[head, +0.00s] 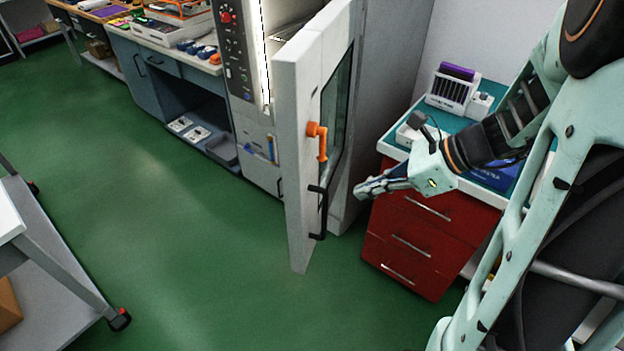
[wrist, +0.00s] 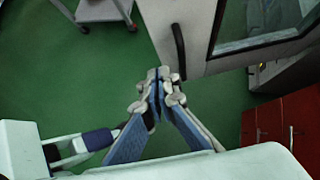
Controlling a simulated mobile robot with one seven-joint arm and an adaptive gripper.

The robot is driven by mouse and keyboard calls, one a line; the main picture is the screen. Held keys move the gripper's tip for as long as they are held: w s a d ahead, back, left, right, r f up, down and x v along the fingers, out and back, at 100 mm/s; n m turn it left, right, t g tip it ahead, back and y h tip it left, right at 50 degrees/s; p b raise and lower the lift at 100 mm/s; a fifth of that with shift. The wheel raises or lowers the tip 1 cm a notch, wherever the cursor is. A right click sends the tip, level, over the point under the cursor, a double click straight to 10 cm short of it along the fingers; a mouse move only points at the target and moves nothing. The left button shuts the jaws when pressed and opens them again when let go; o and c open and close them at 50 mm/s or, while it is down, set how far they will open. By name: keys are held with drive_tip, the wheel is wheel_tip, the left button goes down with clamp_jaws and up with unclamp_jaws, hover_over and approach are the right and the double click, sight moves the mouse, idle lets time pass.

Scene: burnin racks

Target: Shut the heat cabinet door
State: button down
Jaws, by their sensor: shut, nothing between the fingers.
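The heat cabinet door (head: 299,145) stands wide open in the head view, swung out from the tall cabinet (head: 240,100). It has an orange latch handle (head: 318,138), a black pull handle (head: 319,212) below it and a dark window. My gripper (head: 360,191) is to the right of the door, by its black handle side, with its fingers pointing at it. In the wrist view the shut, empty fingertips (wrist: 160,76) appear just below and left of the black handle (wrist: 178,50). I cannot tell whether they touch the door.
A red drawer cabinet (head: 425,225) with a teal top stands right of the door, under my forearm. A workbench (head: 150,55) stands left of the cabinet. A grey cart (head: 60,255) is at the left. Green floor (head: 190,240) is clear in front of the door.

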approach(303, 204)
wheel_tip(303, 204, down, 4)
drive_tip(key=a, duration=0.1)
drive_tip(key=w+a, duration=0.1)
drive_tip(key=a, duration=0.1)
drive_tip(key=shift+w+a, duration=0.2)
drive_tip(key=shift+a, duration=0.25)
